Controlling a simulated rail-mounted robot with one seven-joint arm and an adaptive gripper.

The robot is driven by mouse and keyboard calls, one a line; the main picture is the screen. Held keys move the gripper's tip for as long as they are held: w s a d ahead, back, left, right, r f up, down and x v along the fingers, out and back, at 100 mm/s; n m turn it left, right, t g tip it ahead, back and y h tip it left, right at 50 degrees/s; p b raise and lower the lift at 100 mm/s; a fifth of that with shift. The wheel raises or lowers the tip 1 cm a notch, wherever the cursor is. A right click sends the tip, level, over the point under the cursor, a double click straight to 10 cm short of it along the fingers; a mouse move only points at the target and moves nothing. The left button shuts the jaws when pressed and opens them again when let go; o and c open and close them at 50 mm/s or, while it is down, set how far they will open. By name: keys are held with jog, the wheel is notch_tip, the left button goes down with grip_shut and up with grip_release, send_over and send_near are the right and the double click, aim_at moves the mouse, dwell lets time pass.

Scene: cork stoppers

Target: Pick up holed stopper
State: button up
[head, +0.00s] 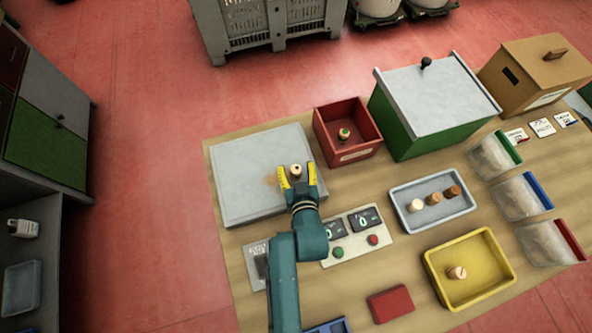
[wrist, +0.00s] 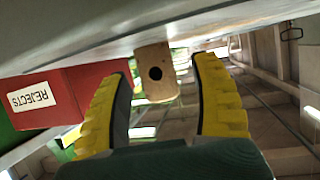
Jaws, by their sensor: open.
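The holed stopper (head: 296,170) is a pale cork standing on the grey plate (head: 240,188). In the wrist view the stopper (wrist: 157,72) shows a dark round hole in its side. My gripper (head: 297,177), with yellow fingers, is open at the plate. The stopper is between or just beyond the fingertips in the wrist view, with a visible gap to each finger. I cannot tell how deep it sits between them.
A red bin (head: 372,141) marked REJECTS in the wrist view stands right of the plate, with a stopper (head: 344,134) inside. A grey tray (head: 462,207) holds three stoppers. A yellow tray (head: 490,284) holds one. A button panel (head: 341,254) lies close beside my arm.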

jog(key=c, duration=0.9)
jog(key=shift+o, duration=0.2)
